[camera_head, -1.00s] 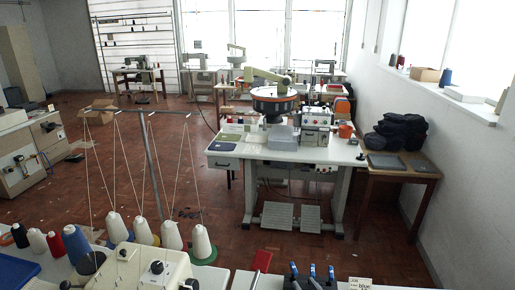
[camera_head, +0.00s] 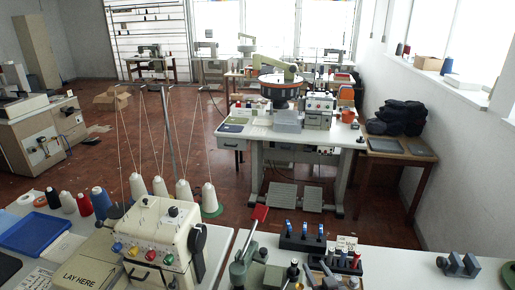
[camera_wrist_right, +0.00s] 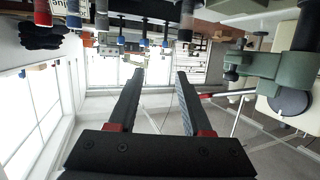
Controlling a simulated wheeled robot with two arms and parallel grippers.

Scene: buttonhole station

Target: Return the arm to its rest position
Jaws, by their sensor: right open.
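My right gripper (camera_wrist_right: 158,76) shows in the right wrist view. Its two long dark fingers with red parts at their bases are spread apart, with nothing between them. The wrist view is upside down, with the bench items along its top edge. In the head view only small dark parts at the bottom edge, right of centre, may belong to this gripper; they are hard to make out among the bench items. My left gripper is not in view.
A sewing table (camera_head: 270,130) stands beyond. Red floor lies between.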

